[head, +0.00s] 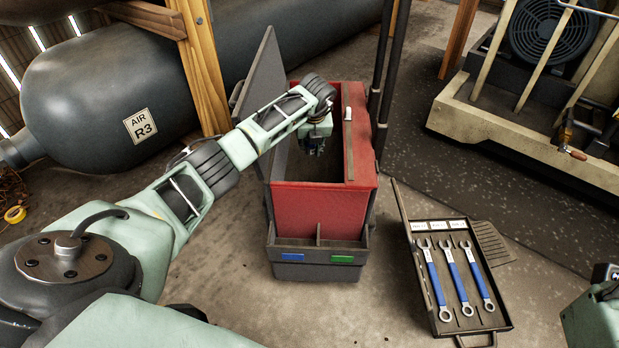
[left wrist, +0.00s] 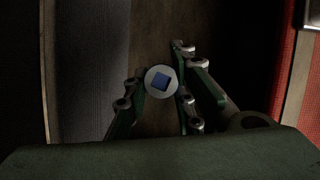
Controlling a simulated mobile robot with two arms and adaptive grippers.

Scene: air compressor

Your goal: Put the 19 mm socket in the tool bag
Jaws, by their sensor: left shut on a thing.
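The tool bag (head: 318,207) is a red, open-topped box with a dark grey base, and its dark lid stands raised at the left. My left gripper (head: 314,147) points down into its open top. In the left wrist view my left gripper (left wrist: 162,88) is shut on the 19 mm socket (left wrist: 161,82), a small round grey piece with a blue square in its middle. The bag's red wall (left wrist: 292,75) shows at the right edge of that view. The socket cannot be made out in the head view.
An open tray (head: 447,318) with three blue-handled wrenches (head: 455,277) lies on the floor to the right. Dark posts (head: 385,75) stand behind the bag's right side. A large grey tank (head: 95,90) fills the back left. The floor between bag and tray is clear.

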